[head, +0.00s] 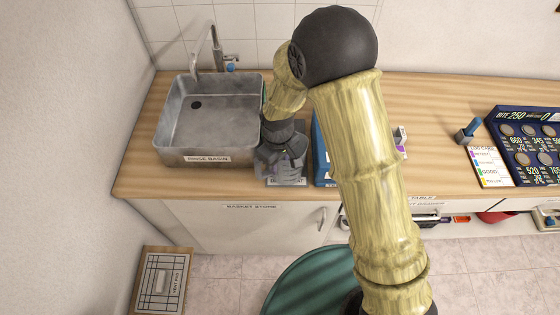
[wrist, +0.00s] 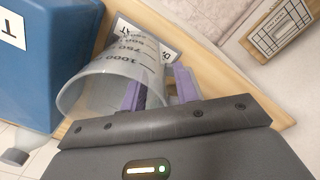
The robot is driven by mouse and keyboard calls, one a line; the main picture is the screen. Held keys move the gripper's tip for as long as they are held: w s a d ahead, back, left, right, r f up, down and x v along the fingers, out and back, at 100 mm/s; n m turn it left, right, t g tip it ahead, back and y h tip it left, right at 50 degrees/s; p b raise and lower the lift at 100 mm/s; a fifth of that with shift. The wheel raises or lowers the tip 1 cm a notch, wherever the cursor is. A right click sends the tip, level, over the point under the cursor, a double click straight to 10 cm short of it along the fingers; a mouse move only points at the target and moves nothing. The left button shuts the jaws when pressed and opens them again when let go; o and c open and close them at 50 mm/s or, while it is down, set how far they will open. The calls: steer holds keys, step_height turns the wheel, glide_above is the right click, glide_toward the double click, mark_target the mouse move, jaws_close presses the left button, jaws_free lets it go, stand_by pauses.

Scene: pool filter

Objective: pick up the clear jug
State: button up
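The clear jug (wrist: 108,82) has dark volume marks and lies large in the wrist view, its open rim towards the camera. In the head view the jug (head: 287,168) stands on the counter just right of the basin, partly hidden by my gripper (head: 275,155). The purple fingers of my gripper (wrist: 159,88) show in the wrist view. One finger overlaps the jug near its rim, and the other is outside its right side. A gap shows between them, with the jug's side in it. Contact is not clear.
The metal rinse basin (head: 215,105) is close on the left. A blue box (head: 322,160) stands close on the right of the jug, also large in the wrist view (wrist: 45,50). A labelled card (wrist: 150,38) lies by the jug. A dark price board (head: 525,140) is far right.

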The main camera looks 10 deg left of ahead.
steer(key=shift+w, duration=0.1)
steer(key=shift+c, duration=0.2)
jaws_close()
steer(key=shift+r, duration=0.1)
stand_by(0.4)
step_height(320, 180, up, 10)
steer(key=b, duration=0.2)
stand_by(0.7)
